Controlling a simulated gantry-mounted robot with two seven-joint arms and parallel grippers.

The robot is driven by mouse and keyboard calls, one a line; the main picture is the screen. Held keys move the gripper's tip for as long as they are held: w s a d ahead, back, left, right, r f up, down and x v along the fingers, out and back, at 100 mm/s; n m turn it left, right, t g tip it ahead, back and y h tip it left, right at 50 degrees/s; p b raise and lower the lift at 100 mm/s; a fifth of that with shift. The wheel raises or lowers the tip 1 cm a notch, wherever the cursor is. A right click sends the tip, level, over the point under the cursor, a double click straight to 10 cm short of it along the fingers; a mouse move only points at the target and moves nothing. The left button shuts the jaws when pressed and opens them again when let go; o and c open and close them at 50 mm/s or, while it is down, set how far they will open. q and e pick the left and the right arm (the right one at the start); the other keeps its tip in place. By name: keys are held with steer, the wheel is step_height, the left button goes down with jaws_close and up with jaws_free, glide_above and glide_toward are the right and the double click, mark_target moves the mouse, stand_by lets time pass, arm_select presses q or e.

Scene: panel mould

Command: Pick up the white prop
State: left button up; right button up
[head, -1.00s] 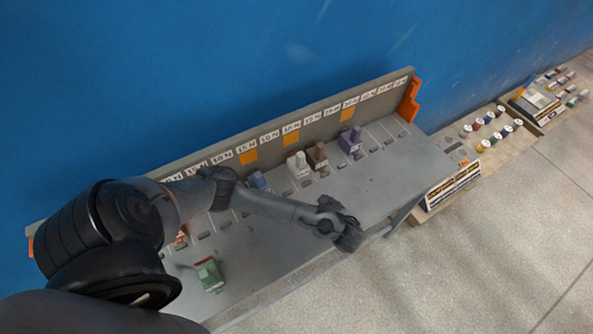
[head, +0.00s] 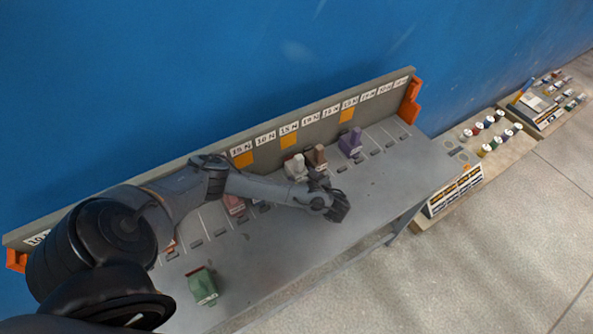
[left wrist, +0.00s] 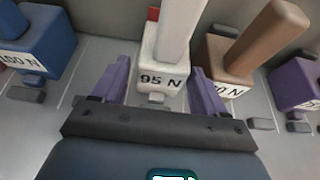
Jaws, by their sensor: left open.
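The white prop (head: 295,167) stands upright near the back panel of the grey bench in the head view. In the left wrist view the white prop (left wrist: 166,66) carries a "95 N" label and a tall post. My left gripper (head: 338,203) is in front of it in the head view. In the left wrist view the left gripper (left wrist: 160,85) is open, with one purple finger on either side of the prop's base; I cannot tell whether they touch it. My right gripper is not in view.
A brown prop (left wrist: 245,55) stands close on the right and a blue prop (left wrist: 38,42) on the left. A purple prop (head: 351,142) is further right. A green prop (head: 202,287) stands at the bench's front left. The bench's front right (head: 385,195) is clear.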

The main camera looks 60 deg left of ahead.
mark_target(296, 171)
arm_select(q)
steer(key=shift+b+x, duration=0.35)
steer(key=shift+x, duration=2.25)
steer(key=shift+w+f, duration=0.1)
steer(key=shift+w, duration=0.05)
steer(key=c, duration=1)
